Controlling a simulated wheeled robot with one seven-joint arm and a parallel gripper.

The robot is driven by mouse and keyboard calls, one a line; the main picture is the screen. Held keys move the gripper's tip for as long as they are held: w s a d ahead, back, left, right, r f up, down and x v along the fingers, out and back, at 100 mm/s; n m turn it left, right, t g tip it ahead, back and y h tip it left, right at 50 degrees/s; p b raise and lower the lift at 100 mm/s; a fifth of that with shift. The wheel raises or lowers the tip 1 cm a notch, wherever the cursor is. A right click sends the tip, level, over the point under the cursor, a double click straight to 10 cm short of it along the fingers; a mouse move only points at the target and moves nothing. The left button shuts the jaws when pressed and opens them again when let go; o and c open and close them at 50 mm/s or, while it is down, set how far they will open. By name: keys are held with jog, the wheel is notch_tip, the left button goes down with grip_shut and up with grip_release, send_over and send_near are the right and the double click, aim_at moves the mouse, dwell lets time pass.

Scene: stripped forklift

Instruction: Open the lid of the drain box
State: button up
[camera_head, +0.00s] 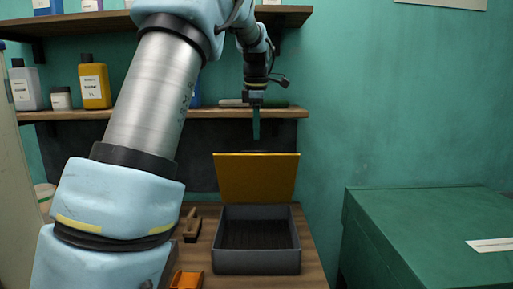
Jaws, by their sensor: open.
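The drain box (256,262) is a grey open-topped box on the wooden bench, with a dark ribbed inside. Its yellow lid (257,178) stands raised at the back edge, close to upright and leaning slightly back. My gripper (256,136) hangs above and behind the lid's top edge, pointing down. A gap shows between the fingertips and the lid, and the gripper appears empty. The fingers are seen nearly edge-on. My arm crosses the left and upper part of the view.
A brush-like wooden tool (191,226) and an orange tray (187,280) lie left of the box. Shelves with bottles, among them a yellow bottle (94,85), run along the wall behind. A green cabinet (430,225) stands at the right.

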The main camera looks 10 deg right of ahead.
aim_at(260, 162)
jog(key=r, duration=0.3)
jog(key=shift+s, duration=0.3)
jog(key=shift+c, duration=0.4)
jog(key=shift+s+f+b, duration=0.1)
jog(key=shift+b, duration=0.3)
jog(key=shift+c, duration=0.7)
jog(key=b, duration=0.2)
jog(key=s+d+f+y+b, duration=0.1)
jog(key=s+f+t+b, duration=0.1)
jog(key=b, duration=0.1)
jog(key=shift+s+d+f+m+y+b, duration=0.25)
jog(key=shift+m+y+b, duration=0.05)
jog(key=shift+m+b, duration=0.1)
jog(key=c, duration=0.4)
jog(key=s+t+y+b, duration=0.1)
jog(key=b, duration=0.1)
jog(key=s+d+t+b, duration=0.1)
jog(key=b, duration=0.2)
jog(key=shift+s+d+r+y, duration=0.1)
jog(key=shift+s+d+y, duration=0.2)
jog(key=shift+y, duration=0.1)
grip_shut()
jog(key=shift+t, duration=0.5)
jog(key=x, duration=0.8)
jog(key=shift+a+p, duration=0.2)
jog(key=shift+p, duration=0.15)
